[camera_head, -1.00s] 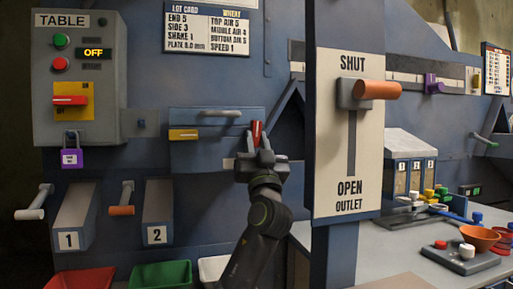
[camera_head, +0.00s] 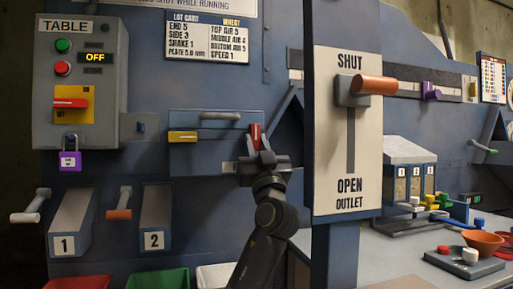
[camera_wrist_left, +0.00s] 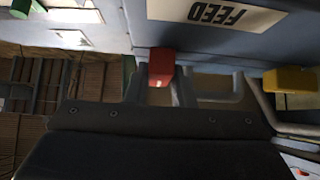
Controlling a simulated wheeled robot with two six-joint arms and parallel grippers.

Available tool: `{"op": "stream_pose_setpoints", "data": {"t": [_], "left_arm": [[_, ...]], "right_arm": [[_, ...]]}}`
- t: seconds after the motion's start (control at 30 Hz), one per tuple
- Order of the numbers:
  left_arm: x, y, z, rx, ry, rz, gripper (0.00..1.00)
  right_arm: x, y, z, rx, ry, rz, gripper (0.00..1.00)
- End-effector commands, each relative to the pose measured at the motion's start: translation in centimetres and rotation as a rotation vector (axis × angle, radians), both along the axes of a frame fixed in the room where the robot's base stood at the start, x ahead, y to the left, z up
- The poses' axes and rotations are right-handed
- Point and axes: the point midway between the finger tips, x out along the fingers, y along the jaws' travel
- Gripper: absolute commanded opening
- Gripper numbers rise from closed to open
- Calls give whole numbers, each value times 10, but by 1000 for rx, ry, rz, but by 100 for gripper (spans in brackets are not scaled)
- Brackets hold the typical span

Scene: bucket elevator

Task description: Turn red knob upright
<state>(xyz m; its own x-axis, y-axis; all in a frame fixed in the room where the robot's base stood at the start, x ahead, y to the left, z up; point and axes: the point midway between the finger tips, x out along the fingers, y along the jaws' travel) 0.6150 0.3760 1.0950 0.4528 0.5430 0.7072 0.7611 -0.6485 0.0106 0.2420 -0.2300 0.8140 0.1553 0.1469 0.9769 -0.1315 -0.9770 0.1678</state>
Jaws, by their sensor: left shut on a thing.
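The red knob (camera_head: 256,135) is on the front of a grey-blue panel (camera_head: 205,155) below the lot card. It looks close to upright in the head view. My left gripper (camera_head: 261,151) reaches up from below and is shut on it. In the left wrist view the red knob (camera_wrist_left: 161,62) sits between the two fingers of my left gripper (camera_wrist_left: 160,88). The fingers and wrist hide its lower part. My right gripper is in neither view.
A yellow handle (camera_head: 182,136) and a grey bar handle (camera_head: 220,115) are on the same panel, left of the knob. The outlet post (camera_head: 347,190) with its orange handle (camera_head: 374,85) stands close on the right. Coloured bins (camera_head: 158,279) lie below.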

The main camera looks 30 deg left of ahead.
Motion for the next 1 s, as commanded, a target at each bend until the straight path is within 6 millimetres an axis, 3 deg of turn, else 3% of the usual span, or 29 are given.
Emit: {"op": "stream_pose_setpoints", "data": {"t": [0.5, 0.53, 0.7, 1.0], "left_arm": [[1, 0, -2, -7, -1, -2, 0], [1, 0, -2, -7, -1, -2, 23], [1, 0, -2, -5, -2, -2, 44], [-1, -1, -2, -4, -3, -1, 44]], "right_arm": [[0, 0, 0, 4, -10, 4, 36], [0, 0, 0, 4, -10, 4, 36], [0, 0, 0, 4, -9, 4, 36], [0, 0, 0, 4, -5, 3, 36]]}}
